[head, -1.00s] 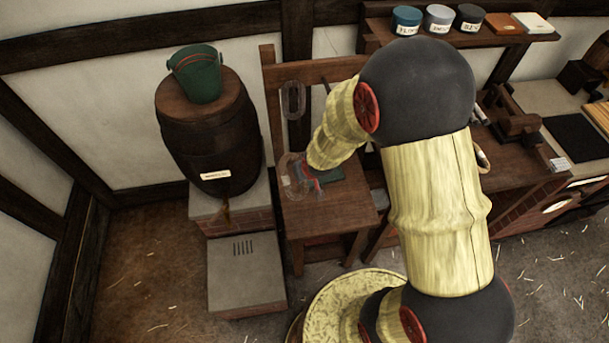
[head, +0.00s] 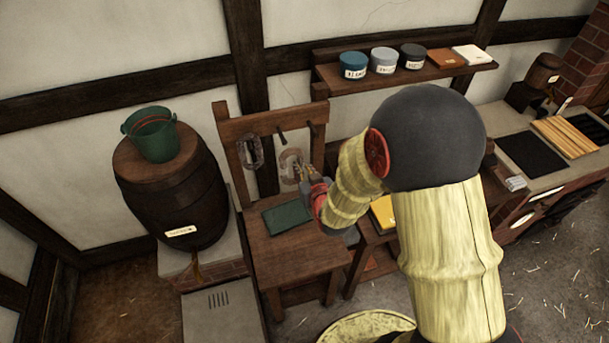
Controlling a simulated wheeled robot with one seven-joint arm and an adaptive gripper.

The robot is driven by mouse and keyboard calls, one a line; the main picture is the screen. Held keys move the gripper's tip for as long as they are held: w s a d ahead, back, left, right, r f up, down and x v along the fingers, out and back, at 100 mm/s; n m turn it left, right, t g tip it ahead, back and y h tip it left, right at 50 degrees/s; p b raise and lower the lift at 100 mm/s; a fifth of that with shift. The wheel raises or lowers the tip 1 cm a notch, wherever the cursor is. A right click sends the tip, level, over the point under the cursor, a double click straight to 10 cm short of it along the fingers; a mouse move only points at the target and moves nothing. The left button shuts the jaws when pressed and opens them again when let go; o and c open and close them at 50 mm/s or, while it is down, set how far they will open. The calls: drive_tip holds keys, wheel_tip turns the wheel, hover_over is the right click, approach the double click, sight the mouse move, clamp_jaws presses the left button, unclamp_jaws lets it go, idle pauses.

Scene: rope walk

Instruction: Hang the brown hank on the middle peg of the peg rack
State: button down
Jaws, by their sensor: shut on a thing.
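The peg rack (head: 228,128) is a wooden frame at the back of a small wooden table. A grey hank (head: 243,154) hangs on its left peg. The middle peg (head: 281,134) and right peg (head: 313,129) look bare. My gripper (head: 303,174) is shut on the pale brownish hank (head: 291,158) and holds it upright in front of the rack. The loop's top is just below and right of the middle peg in the picture. I cannot tell the depth between them. My wrist hides part of the hank's right side.
A barrel (head: 170,190) with a green bucket (head: 155,133) stands to the left. A shelf (head: 335,82) with tins is at the back right, above a bench holding a yellow thing (head: 383,213).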

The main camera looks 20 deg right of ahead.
drive_tip(key=w+f, duration=0.2)
drive_tip(key=w, duration=1)
drive_tip(key=shift+w+a+b, duration=0.15)
drive_tip(key=shift+b, duration=0.2)
idle(1.0)
idle(0.8)
drive_tip(key=c, duration=1.7)
unclamp_jaws()
drive_tip(key=shift+c, duration=0.2)
drive_tip(key=shift+o, duration=0.6)
